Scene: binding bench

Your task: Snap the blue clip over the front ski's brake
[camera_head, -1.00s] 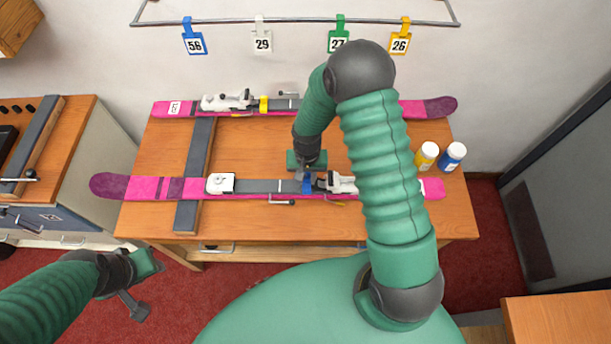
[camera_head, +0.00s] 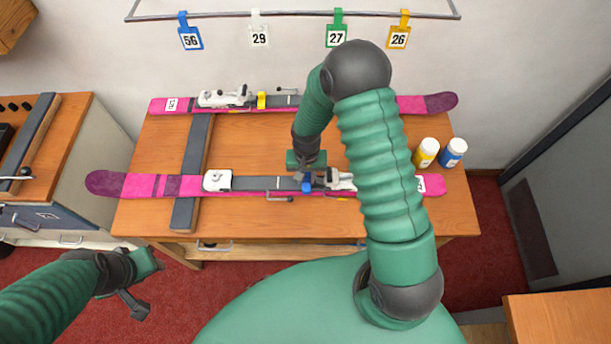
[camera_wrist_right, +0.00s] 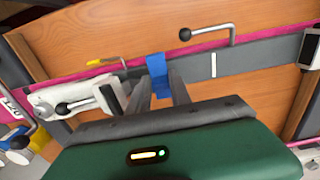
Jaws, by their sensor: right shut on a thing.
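The front ski (camera_head: 250,185), pink and grey with white binding parts, lies across the bench. The blue clip (camera_head: 307,183) is at the grey middle of this ski, just left of the white heel binding (camera_head: 341,180). My right gripper (camera_wrist_right: 165,85) is shut on the clip. In the right wrist view the blue clip (camera_wrist_right: 157,68) shows between and beyond the fingers, across the ski. A yellow-tipped piece (camera_wrist_right: 100,62) sticks out beside the ski near the clip. I cannot tell whether the clip is seated around the brake. My left gripper (camera_head: 133,303) hangs off the bench, its opening unclear.
The rear ski (camera_head: 340,104) carries a yellow clip (camera_head: 262,100). A dark bar (camera_head: 186,213) lies under the skis on the left. Metal levers stick out beside the skis. Numbered tags hang from a rail (camera_head: 290,18).

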